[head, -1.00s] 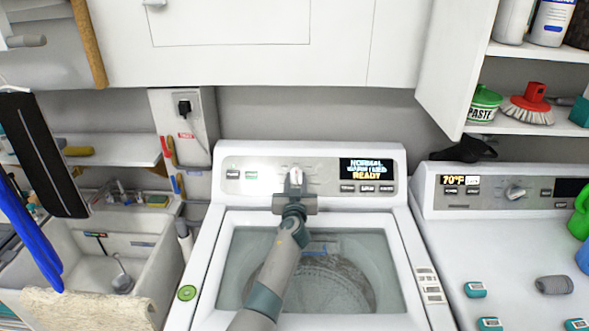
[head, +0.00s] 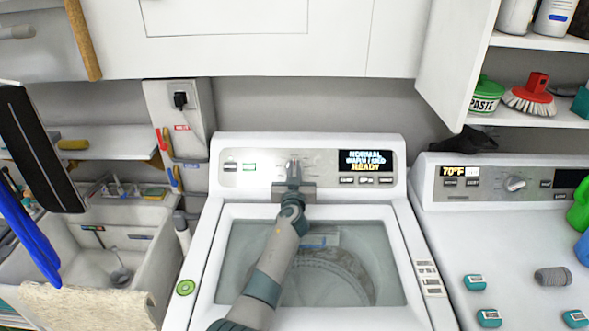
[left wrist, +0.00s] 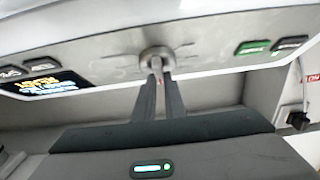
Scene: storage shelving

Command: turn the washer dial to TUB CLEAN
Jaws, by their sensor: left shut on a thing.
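The washer (head: 212,230) stands in the middle of the head view, with a glass lid and a grey control panel. Its display (head: 365,161) reads NORMAL at the top and READY at the bottom; the middle line is blurred. My left gripper (head: 293,168) is at the dial in the panel's middle and largely hides it. In the left wrist view the round dial (left wrist: 157,55) sits between the tips of the two fingers (left wrist: 158,72), which are shut on it. The dial's labels are too blurred to read. My right gripper is not in view.
A second machine (head: 450,225) with its own knob (head: 515,183) stands to the right, with small teal items on top. A sink (head: 100,225) is at the left. An open cabinet (head: 545,119) holds a paste tub and brush at upper right.

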